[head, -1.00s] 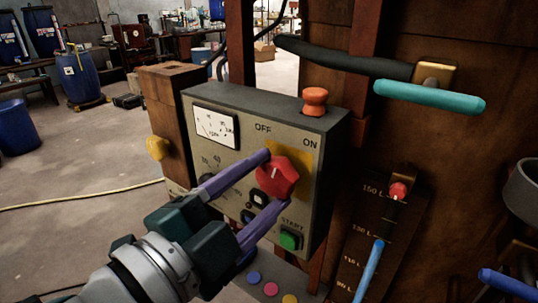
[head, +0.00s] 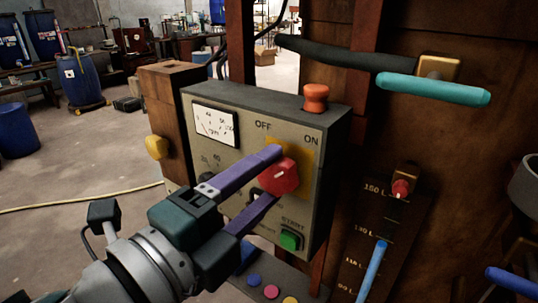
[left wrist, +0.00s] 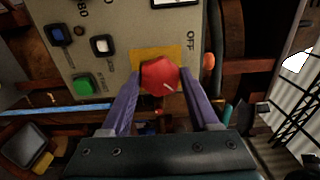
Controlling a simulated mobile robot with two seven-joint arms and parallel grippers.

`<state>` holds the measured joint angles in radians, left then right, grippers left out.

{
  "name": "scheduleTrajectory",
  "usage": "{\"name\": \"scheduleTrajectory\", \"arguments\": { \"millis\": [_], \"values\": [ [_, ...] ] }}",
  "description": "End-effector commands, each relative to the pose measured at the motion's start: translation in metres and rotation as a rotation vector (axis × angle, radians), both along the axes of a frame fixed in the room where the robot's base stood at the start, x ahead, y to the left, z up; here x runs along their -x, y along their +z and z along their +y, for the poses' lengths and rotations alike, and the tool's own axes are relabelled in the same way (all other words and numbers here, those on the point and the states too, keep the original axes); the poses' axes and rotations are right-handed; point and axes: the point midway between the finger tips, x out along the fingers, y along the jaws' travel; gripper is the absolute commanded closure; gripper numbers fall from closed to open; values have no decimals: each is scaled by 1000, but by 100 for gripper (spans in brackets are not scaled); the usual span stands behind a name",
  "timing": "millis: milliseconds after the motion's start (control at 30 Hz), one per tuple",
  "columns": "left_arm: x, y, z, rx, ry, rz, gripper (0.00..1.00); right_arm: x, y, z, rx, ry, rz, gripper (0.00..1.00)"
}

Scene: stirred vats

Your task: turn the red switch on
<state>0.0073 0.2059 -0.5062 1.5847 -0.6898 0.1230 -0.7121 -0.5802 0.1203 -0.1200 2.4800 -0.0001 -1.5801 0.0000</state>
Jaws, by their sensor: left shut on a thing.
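The red switch (head: 280,177) is a faceted knob on a yellow patch (head: 303,158) of the grey control panel (head: 200,173). The words OFF and ON stand above it, OFF to the left and ON to the right. My left gripper (head: 276,174) is shut on the knob, one purple finger above it and one below. The knob's white mark lies sideways, tilted up to the right. In the left wrist view the knob (left wrist: 160,75) sits between both fingertips. That view shows OFF beside the yellow patch; I cannot make out ON there. My right gripper is out of view.
A green START button (head: 290,240) is just below the knob. An orange mushroom button (head: 316,97) stands on the panel's top. A teal-ended bar (head: 435,90) juts out at the upper right. A dial gauge (head: 214,125) is at the panel's upper left.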

Motion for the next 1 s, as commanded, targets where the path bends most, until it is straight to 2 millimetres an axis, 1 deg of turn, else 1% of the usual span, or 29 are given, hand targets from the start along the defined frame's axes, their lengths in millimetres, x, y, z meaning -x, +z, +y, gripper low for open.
{"name": "scheduleTrajectory", "arguments": {
  "millis": [333, 367, 600, 867, 1000],
  "values": [
    [0, 0, 0, -6, -1, -5, 94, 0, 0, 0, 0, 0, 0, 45],
    [0, 0, 0, -6, -1, -5, 35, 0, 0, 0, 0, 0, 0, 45],
    [0, 0, 0, -5, -1, -3, 8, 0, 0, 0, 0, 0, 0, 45],
    [1, 0, 1, -3, 0, -2, 8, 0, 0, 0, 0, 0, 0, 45],
    [12, -2, 8, -4, 0, -1, 8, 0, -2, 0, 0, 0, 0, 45]
  ]
}}
